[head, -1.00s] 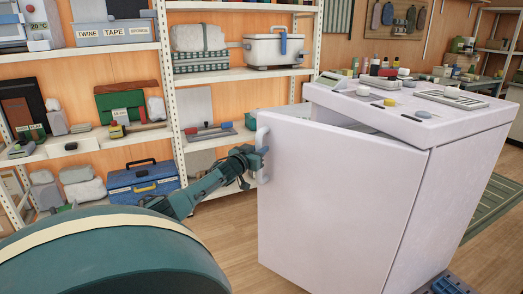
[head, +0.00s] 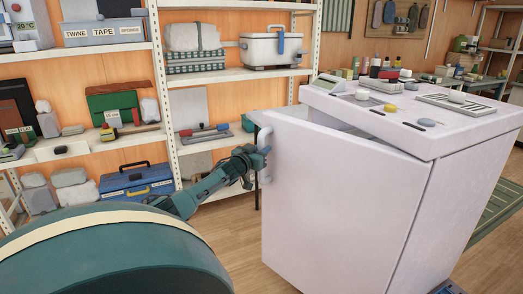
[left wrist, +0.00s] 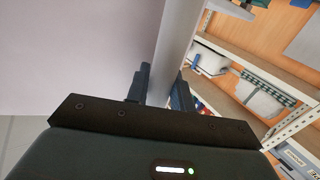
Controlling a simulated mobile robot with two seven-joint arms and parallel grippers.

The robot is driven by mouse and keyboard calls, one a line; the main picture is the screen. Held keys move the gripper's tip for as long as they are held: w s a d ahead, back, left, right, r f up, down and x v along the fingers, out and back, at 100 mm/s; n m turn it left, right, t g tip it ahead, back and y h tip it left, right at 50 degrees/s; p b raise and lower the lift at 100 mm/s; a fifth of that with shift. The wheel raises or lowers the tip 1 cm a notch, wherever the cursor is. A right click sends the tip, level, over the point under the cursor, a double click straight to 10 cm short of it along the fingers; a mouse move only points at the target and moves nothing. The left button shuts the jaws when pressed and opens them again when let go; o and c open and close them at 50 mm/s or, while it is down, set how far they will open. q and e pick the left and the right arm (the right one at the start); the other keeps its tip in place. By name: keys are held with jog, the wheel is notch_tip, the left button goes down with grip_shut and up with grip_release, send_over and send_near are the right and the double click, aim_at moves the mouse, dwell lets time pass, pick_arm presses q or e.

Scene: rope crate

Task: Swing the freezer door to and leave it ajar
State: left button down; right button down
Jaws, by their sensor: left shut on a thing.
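The freezer (head: 465,190) is a pale box, and its door (head: 345,200) faces me. The door stands partly open, with a gap between its top left edge and the cabinet. My left gripper (head: 262,161) is shut on the upright door handle (head: 265,179) at the door's left edge. In the left wrist view the handle (left wrist: 176,45) runs between the two fingers (left wrist: 162,90), with the door surface (left wrist: 70,50) at left. My right gripper is not in view.
Several small items, including a yellow knob (head: 390,108), and a slotted tray (head: 468,104) lie on the freezer top. Shelves (head: 158,90) with boxes and tools stand behind. A blue toolbox (head: 137,182) sits low at left. Wood floor (head: 232,235) is clear left of the door.

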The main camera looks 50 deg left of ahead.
pick_arm(q)
jog(key=c, duration=1.3)
grip_release()
jog(key=shift+o, duration=0.2)
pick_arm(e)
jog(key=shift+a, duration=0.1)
pick_arm(q)
jog(key=p+v, duration=0.5)
jog(key=v, duration=0.8)
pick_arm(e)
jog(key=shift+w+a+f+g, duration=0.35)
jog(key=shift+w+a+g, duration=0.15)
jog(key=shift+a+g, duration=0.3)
pick_arm(q)
jog(key=shift+s+f, duration=0.1)
